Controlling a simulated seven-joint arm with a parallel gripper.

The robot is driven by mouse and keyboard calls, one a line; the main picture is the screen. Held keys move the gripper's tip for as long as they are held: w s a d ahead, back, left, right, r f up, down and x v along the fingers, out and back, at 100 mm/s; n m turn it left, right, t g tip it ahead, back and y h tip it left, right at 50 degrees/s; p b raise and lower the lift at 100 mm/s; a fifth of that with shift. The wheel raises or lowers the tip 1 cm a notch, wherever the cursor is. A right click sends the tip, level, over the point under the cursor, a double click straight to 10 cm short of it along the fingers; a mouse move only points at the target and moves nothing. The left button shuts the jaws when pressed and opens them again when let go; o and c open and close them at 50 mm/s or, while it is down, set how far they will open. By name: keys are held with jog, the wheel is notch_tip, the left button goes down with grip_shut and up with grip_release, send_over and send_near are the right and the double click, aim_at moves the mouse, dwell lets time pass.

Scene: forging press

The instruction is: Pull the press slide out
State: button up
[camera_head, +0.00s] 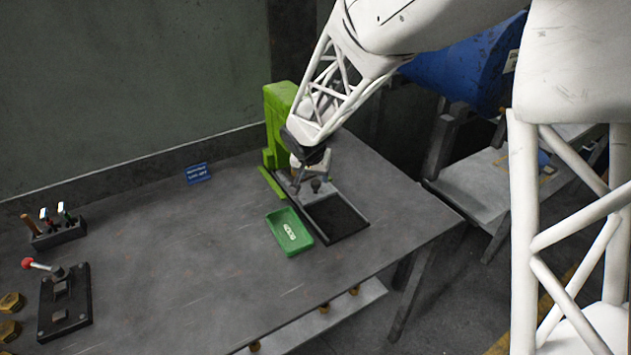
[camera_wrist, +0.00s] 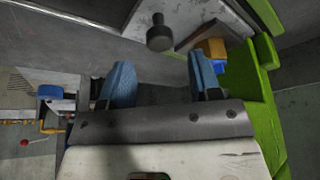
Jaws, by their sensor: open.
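The green press (camera_head: 279,103) stands at the back of the bench, partly hidden behind my arm. In the wrist view its green frame (camera_wrist: 262,60) runs down the right side. A dark round knob (camera_wrist: 159,37) sticks out from a grey plate, which looks like the press slide (camera_wrist: 205,18). The knob also shows in the head view (camera_head: 316,185), just below my gripper. My gripper (camera_wrist: 160,72) is open, with its two blue-padded fingers apart. The knob is beyond the fingertips, roughly in line with the gap, and nothing is between them. Whether the slide is fully in is hard to tell.
An orange block (camera_wrist: 211,47) is beside the slide. A red-knobbed lever unit (camera_head: 64,310) and tool holder (camera_head: 59,234) stand left. The bench middle is clear.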

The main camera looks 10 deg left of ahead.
aim_at(316, 182)
jog(key=shift+x, duration=2.35)
grip_shut()
